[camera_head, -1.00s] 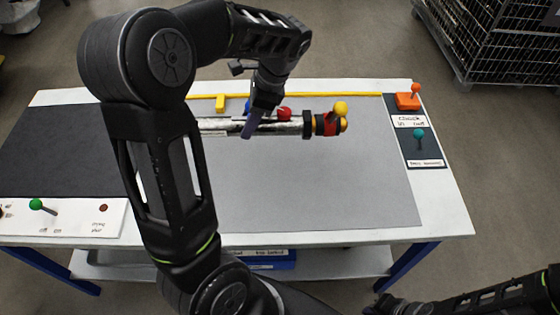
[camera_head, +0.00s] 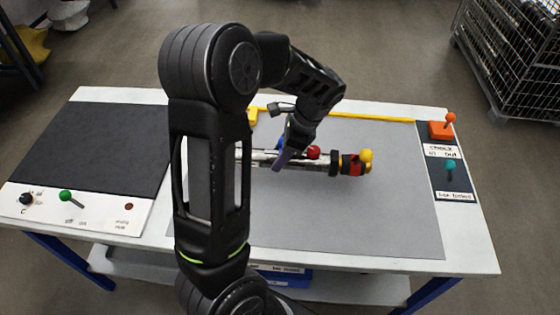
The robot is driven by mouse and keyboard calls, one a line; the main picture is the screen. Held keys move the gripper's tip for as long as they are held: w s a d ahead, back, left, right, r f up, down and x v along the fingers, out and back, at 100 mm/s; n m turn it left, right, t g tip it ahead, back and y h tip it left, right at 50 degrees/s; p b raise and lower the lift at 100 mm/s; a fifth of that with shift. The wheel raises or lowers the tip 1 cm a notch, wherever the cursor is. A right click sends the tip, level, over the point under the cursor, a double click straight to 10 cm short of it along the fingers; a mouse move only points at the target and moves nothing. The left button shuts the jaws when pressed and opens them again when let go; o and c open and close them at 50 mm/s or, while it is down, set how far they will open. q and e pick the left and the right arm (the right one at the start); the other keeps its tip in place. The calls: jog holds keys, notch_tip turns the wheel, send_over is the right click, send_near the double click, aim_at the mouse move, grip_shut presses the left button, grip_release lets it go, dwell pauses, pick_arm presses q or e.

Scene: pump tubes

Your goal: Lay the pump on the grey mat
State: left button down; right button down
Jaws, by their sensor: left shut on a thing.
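The pump is a silver tube (camera_head: 259,156) with a black collar, a red and black end (camera_head: 350,164), a yellow ball and a red ball. It lies lengthwise left to right over the back half of the grey mat (camera_head: 370,220). I cannot tell whether it touches the mat or is held just above it. My left gripper (camera_head: 283,158) is shut on the tube from above, near the red ball. My left arm hides the pump's left end and part of the mat. My right gripper is not in view.
A dark mat (camera_head: 95,145) covers the table's left side. A panel with a green-knobbed lever (camera_head: 65,196) is at front left. An orange lever box (camera_head: 441,130) and a teal-knobbed lever (camera_head: 450,165) stand at right. A yellow strip (camera_head: 372,118) runs behind the grey mat.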

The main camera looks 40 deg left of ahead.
pick_arm(q)
jog(key=shift+f, duration=1.45)
jog(key=shift+f, duration=0.2)
jog(key=c, duration=0.8)
grip_release()
jog(key=shift+o, duration=0.2)
jog(key=v, duration=1.2)
jog(key=shift+r, duration=0.2)
jog(key=shift+f, duration=0.1)
